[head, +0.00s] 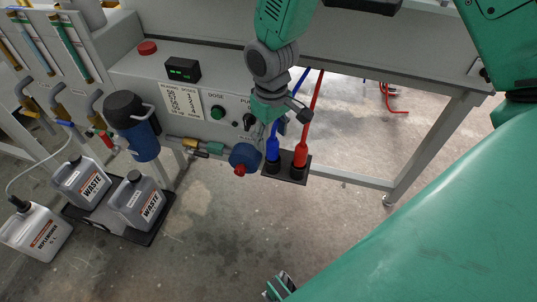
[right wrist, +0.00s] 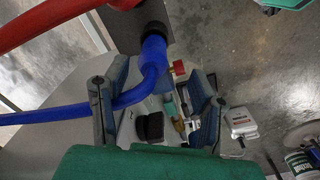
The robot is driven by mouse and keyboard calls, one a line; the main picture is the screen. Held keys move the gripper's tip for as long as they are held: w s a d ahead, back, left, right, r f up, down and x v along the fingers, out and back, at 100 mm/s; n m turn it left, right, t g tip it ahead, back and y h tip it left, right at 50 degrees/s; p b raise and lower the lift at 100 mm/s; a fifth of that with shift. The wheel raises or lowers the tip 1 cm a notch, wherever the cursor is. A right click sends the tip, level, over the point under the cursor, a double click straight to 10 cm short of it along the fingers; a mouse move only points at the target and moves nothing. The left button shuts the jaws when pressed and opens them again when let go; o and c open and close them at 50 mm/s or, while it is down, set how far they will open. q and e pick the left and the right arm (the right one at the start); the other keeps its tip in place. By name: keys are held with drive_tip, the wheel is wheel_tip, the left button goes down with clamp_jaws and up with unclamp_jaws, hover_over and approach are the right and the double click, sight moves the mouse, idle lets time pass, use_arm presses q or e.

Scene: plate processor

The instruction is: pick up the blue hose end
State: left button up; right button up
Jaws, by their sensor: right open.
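The blue hose end (head: 272,147) stands upright in a dark holder plate (head: 285,176), left of the red hose end (head: 300,154). My right gripper (head: 282,112) is just above it, open. In the right wrist view, the blue hose end (right wrist: 154,52) lies just beyond the tips of my open right gripper (right wrist: 156,88). Its thin blue hose bends off to the left across one finger, and I cannot tell whether it touches. The red hose (right wrist: 50,18) runs past at the upper left.
The grey machine panel (head: 216,72) stands behind, with a green button (head: 217,112) and a black display (head: 183,69). A blue round fitting (head: 243,155) is close left of the holder. Waste jugs (head: 137,201) and a blue canister (head: 139,140) stand at left. The floor in front is clear.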

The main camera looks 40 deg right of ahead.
sight(276, 138)
drive_tip(key=d+f, duration=0.1)
drive_tip(key=f, duration=0.1)
drive_tip(key=shift+d+f+b, duration=0.3)
drive_tip(key=shift+d+f, duration=0.15)
drive_tip(key=shift+f, duration=0.25)
drive_tip(key=f+b, duration=0.1)
drive_tip(key=a+f+b, duration=0.1)
drive_tip(key=f, duration=0.1)
drive_tip(key=shift+w+a+f+b, duration=0.1)
drive_tip(key=shift+a+f+b, duration=0.1)
drive_tip(key=shift+b, duration=0.2)
drive_tip(key=shift+w+a+f, duration=0.1)
drive_tip(key=shift+a+f, duration=0.05)
drive_tip(key=shift+f, duration=0.15)
drive_tip(key=shift+d, duration=0.35)
drive_tip(key=shift+c, duration=1.1)
drive_tip(key=shift+d, duration=0.2)
clamp_jaws()
use_arm(q)
drive_tip(key=f, duration=0.3)
drive_tip(key=shift+d+f, duration=0.25)
drive_tip(key=shift+d, duration=0.1)
use_arm(e)
drive_tip(key=shift+a+r, duration=0.1)
drive_tip(key=shift+a, duration=0.2)
